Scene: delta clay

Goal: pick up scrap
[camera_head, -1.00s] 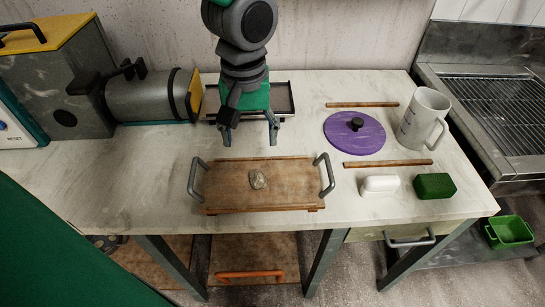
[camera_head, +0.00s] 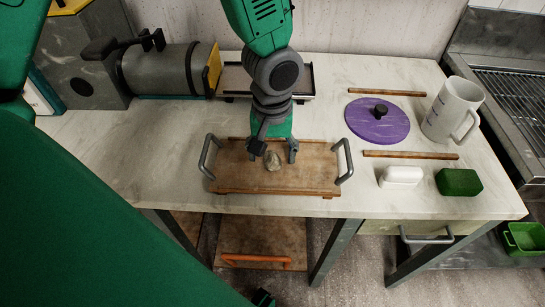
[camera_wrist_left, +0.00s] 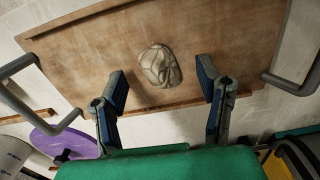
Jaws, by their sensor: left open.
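The scrap is a small grey-beige lump (camera_head: 272,160) lying on a brown wooden tray (camera_head: 310,180) with a grey handle at each end. My left gripper (camera_head: 273,155) is open and above the tray, its fingers at either side of the lump in the head view. In the left wrist view the scrap (camera_wrist_left: 160,66) lies on the bare wood, a little beyond the open fingertips (camera_wrist_left: 161,85) and between their lines. The fingers do not appear to touch it. My right gripper cannot be made out.
A purple disc (camera_head: 377,122) with a black knob, a white jug (camera_head: 452,108), two wooden sticks, a white block (camera_head: 401,176) and a green block (camera_head: 458,182) stand right of the tray. A grey cylindrical machine (camera_head: 160,85) is at the back left.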

